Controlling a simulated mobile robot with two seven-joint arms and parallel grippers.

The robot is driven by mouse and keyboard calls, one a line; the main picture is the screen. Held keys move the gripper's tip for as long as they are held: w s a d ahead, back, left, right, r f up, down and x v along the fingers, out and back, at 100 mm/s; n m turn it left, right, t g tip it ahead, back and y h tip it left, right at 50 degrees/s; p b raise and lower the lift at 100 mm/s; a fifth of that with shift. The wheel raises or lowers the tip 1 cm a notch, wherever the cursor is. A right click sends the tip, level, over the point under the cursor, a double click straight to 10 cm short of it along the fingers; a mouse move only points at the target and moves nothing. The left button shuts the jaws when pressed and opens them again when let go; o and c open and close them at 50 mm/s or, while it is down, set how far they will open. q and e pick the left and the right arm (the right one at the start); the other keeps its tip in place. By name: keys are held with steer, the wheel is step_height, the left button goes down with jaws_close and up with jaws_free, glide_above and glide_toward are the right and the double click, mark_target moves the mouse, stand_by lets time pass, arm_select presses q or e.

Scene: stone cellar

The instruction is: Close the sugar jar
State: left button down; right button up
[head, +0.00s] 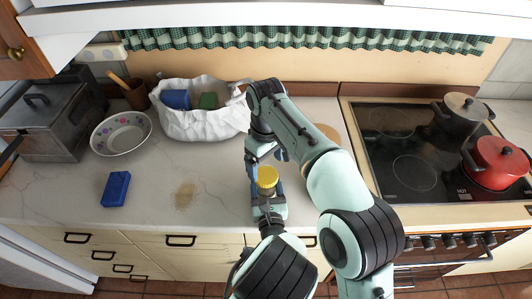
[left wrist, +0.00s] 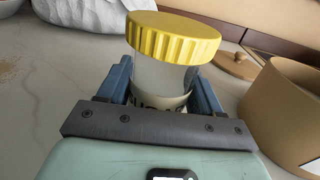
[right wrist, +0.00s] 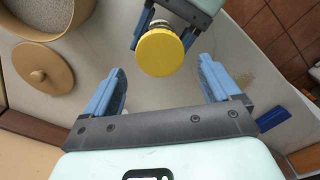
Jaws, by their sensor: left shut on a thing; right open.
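A clear jar (left wrist: 160,75) with a partly hidden label stands upright between the fingers of my left gripper (left wrist: 165,95), which is shut on it. A ribbed yellow lid (left wrist: 173,38) sits on the jar's top and looks slightly tilted; I cannot tell whether it is screwed down. In the head view the yellow lid (head: 267,177) shows just below my right gripper (head: 265,152). In the right wrist view my right gripper (right wrist: 162,88) is open and empty, with the yellow lid (right wrist: 160,52) beyond its fingertips and not between them.
A tan canister (left wrist: 285,115) stands open beside the jar, its round wooden lid (right wrist: 42,82) lying on the counter. A white bag (head: 200,122), bowl (head: 121,133), blue sponge (head: 115,189) and brown spill (head: 186,195) are to the left. The hob (head: 395,150) with a red pot (head: 497,168) is right.

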mark_target(266, 175)
steer(key=shift+f, duration=2.15)
steer(key=c, duration=1.1)
steer(key=m, duration=0.6)
steer(key=shift+m, duration=0.4)
steer(key=o, duration=1.2)
steer(key=shift+c, duration=0.2)
